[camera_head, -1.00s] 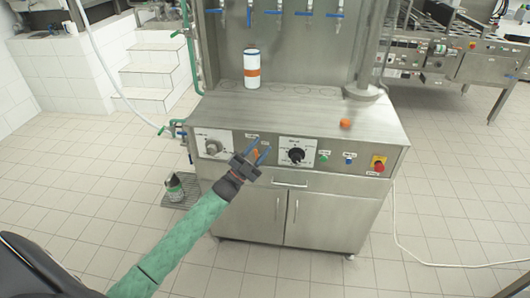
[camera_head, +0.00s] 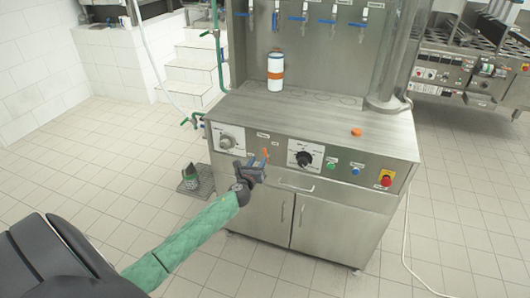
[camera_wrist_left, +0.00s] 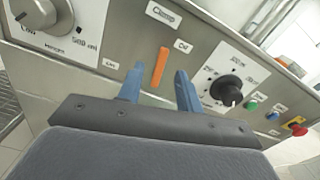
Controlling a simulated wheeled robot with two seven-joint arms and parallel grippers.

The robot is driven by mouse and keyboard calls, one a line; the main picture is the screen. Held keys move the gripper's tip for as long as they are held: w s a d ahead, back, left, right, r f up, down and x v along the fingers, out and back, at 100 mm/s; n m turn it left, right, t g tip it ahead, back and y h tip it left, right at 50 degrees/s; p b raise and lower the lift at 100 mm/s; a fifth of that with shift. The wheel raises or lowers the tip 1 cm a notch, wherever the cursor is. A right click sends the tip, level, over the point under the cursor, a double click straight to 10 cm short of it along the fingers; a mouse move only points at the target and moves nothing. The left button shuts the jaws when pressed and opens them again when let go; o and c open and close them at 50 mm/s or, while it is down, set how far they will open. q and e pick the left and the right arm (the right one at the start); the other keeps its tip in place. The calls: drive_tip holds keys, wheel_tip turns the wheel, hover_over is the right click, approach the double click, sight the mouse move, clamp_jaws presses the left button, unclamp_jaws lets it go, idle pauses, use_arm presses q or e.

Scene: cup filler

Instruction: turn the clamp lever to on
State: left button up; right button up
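The clamp lever (camera_wrist_left: 160,67) is a small orange bar on the front panel, under the label "Clamp" (camera_wrist_left: 163,14). It stands nearly upright, leaning slightly, with a small label on either side. In the head view the lever (camera_head: 266,153) is a small orange spot close to my left gripper (camera_head: 256,166). In the left wrist view my left gripper (camera_wrist_left: 160,88) is open, its two blue fingers apart, with the lever showing between them. I cannot tell whether the fingertips touch the panel. My right gripper is in neither view.
Left of the lever is a volume dial (camera_wrist_left: 42,14); right of it is a black knob (camera_wrist_left: 227,90). Green, blue and red buttons (camera_head: 386,180) sit farther right. A white bottle with an orange band (camera_head: 275,74) and an orange cap (camera_head: 357,132) stand on the steel top.

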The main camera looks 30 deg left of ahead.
sight(264, 152)
use_arm(q)
drive_tip(key=shift+d+p+x, duration=0.2)
drive_tip(key=shift+p+x, duration=0.7)
drive_tip(key=shift+x, duration=3)
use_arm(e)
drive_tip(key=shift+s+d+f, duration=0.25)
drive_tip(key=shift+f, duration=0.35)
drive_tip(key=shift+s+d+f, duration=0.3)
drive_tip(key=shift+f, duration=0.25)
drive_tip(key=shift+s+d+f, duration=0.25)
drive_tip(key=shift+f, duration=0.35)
use_arm(q)
clamp_jaws()
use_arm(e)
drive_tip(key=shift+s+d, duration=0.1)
